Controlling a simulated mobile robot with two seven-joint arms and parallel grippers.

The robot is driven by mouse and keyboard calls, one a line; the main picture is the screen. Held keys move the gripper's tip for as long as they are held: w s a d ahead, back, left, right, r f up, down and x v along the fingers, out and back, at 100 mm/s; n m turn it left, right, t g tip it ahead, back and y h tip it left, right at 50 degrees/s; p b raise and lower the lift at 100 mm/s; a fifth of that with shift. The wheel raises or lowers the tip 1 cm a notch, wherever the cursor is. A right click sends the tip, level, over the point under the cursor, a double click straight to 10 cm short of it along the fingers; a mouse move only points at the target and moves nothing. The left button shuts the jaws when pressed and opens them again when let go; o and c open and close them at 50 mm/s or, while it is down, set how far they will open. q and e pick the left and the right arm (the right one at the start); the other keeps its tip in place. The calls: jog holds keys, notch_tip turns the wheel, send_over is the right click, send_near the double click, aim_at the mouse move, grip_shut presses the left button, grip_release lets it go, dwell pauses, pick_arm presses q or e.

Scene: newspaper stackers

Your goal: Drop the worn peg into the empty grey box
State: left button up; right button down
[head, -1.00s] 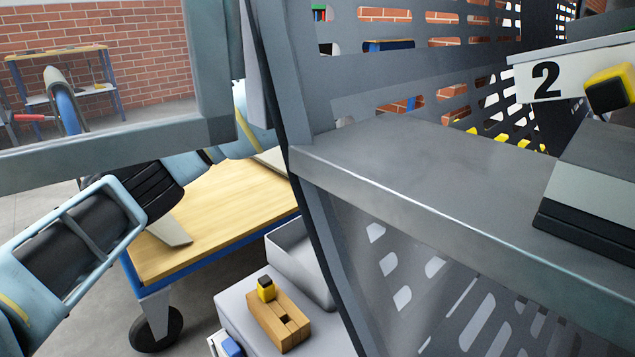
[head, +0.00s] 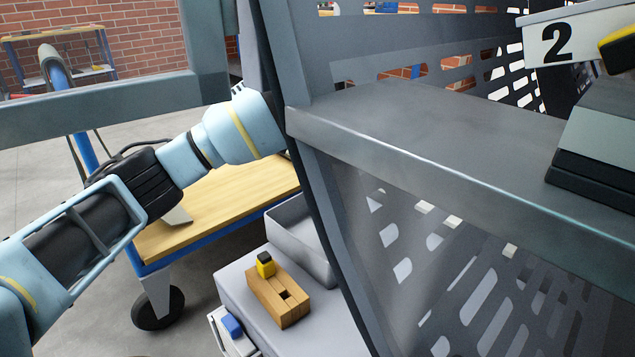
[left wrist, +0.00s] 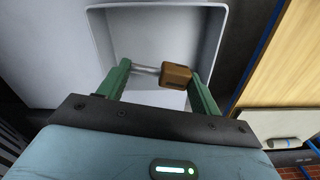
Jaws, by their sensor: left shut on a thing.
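The worn peg (left wrist: 176,76), a brown wooden-looking block with a metal rod at its left, sits between the green fingers of my left gripper (left wrist: 160,71) in the left wrist view. The gripper is shut on it. Below and beyond it is the grey box (left wrist: 101,42), with bare pale inner walls and nothing else seen inside. In the head view the grey box (head: 300,256) stands beside the shelf post, partly hidden by it. My left arm reaches behind the post there, so its gripper and the peg are hidden. My right gripper is not in view.
A wooden block (head: 278,298) with a square hole and a yellow-black piece (head: 265,264) lies on the grey surface before the box. A wood-topped blue cart (head: 220,210) stands behind. The grey metal shelf (head: 430,125) and its post block the right side.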

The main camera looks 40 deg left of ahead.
pick_arm(q)
jog(key=o, duration=1.1)
notch_tip(320, 180, up, 6)
jog(key=shift+r+p, duration=0.2)
jog(key=shift+p, duration=0.6)
jog(key=shift+r, duration=0.7)
